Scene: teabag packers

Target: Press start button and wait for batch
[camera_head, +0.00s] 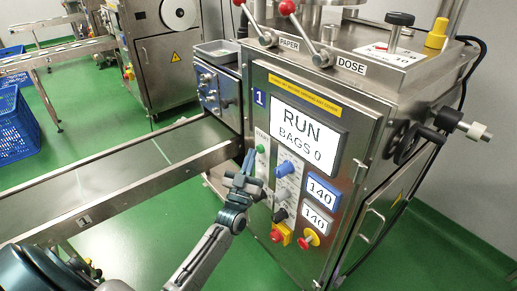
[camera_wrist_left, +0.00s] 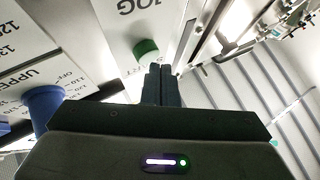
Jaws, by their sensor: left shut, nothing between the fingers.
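The green start button (camera_head: 260,149) is on the control panel of the steel machine marked 1, at the panel's left edge. It also shows in the left wrist view (camera_wrist_left: 146,48), just beyond my fingertips. My left gripper (camera_head: 248,158) is shut and empty, with its tips close beside the green button. I cannot tell whether the tips touch it. The display screen (camera_head: 304,137) reads RUN, BAGS 0. My right gripper is not in view.
Two small displays read 140. Red-balled levers marked PAPER and DOSE stand on top. A conveyor (camera_head: 120,176) runs left from the machine.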

